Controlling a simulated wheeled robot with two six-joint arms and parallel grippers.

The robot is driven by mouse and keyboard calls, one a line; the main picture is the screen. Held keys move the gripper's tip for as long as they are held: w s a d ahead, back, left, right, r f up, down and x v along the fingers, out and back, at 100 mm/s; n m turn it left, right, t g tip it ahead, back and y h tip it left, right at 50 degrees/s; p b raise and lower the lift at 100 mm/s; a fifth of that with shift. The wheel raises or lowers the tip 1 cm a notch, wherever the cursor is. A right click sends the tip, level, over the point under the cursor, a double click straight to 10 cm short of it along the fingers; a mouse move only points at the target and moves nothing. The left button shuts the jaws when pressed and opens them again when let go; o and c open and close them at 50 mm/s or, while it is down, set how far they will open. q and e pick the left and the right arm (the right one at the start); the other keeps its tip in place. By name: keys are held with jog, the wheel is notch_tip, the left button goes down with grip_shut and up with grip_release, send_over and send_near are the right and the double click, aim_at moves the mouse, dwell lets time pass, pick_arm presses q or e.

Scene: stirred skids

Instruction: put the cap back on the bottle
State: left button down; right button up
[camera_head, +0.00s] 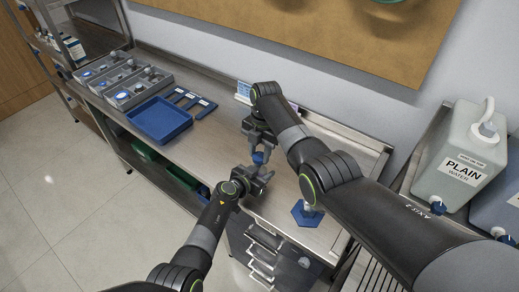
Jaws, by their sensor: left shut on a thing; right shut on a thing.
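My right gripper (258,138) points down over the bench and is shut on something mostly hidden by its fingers. A small blue piece (258,157), which looks like the cap, shows just under its fingertips. My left gripper (262,176) comes in from below and is shut just under the blue piece. What it holds, likely the bottle, is mostly hidden, and I cannot tell whether cap and bottle touch.
A blue hexagonal pad (307,214) lies near the bench's right end. A blue tray (160,120), grey bins (126,94) and several dark blue strips lie to the left. Open drawers (262,250) are below the bench. A water canister (460,155) stands at right.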

aim_at(260, 155)
jog(key=shift+f, duration=0.15)
dwell(0.4)
jog(key=shift+f, duration=0.8)
jog(key=shift+a+f, duration=0.1)
jog(key=shift+f, duration=0.5)
jog(key=shift+m, duration=1.7)
jog(key=o, duration=1)
jog(key=shift+c, duration=0.2)
jog(key=shift+r, duration=2.3)
